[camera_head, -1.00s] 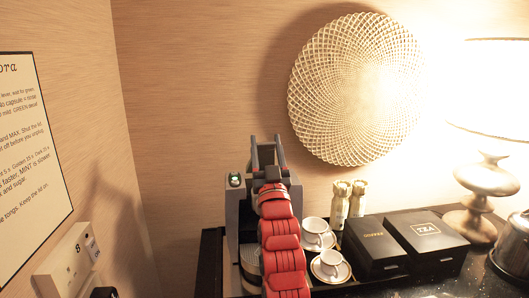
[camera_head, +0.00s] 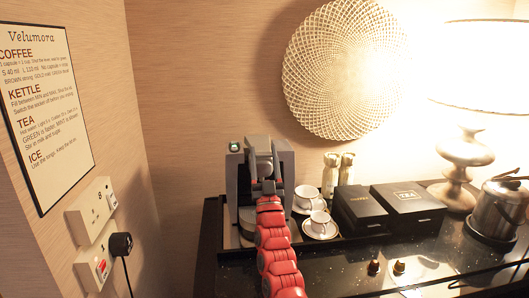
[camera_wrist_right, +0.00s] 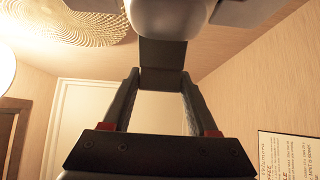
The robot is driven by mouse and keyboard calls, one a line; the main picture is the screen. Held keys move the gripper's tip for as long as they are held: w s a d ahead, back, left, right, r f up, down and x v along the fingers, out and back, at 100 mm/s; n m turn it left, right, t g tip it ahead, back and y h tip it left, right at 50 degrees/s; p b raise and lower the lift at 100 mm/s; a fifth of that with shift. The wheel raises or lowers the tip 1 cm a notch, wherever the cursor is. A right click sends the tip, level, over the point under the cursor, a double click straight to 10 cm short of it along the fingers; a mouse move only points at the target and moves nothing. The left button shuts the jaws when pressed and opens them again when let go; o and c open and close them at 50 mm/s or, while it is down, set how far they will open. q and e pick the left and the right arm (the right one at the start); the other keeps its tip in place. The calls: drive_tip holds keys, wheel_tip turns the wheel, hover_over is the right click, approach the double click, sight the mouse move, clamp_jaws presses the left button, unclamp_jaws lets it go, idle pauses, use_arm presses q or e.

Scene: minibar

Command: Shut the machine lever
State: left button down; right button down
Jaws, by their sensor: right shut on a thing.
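The coffee machine (camera_head: 283,163) is a grey and black unit at the left end of the tray on the counter. Its dark grey lever (camera_head: 259,147) shows at the top front of the machine. My right gripper (camera_head: 267,170) is at the front of the lever, at the end of my red arm. In the right wrist view, its two fingers (camera_wrist_right: 160,85) lean in and are shut on the sides of the dark lever (camera_wrist_right: 163,52). A pale rounded part of the machine shows above it. My arm and gripper hide part of the machine's front. My left gripper is not in view.
Two white cups on saucers (camera_head: 320,236) stand just right of the machine. Black boxes (camera_head: 408,203), two small bottles, a lamp (camera_head: 464,160) and a metal ice bucket (camera_head: 499,208) stand farther right. Wall sockets (camera_head: 95,208) are at the left.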

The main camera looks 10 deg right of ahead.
drive_tip(key=shift+w+f+b, duration=0.1)
drive_tip(key=shift+f+b, duration=0.45)
drive_tip(key=shift+f, duration=0.65)
drive_tip(key=c, duration=0.6)
unclamp_jaws()
drive_tip(key=o, duration=0.4)
drive_tip(key=shift+w, duration=0.15)
drive_tip(key=shift+o, duration=0.2)
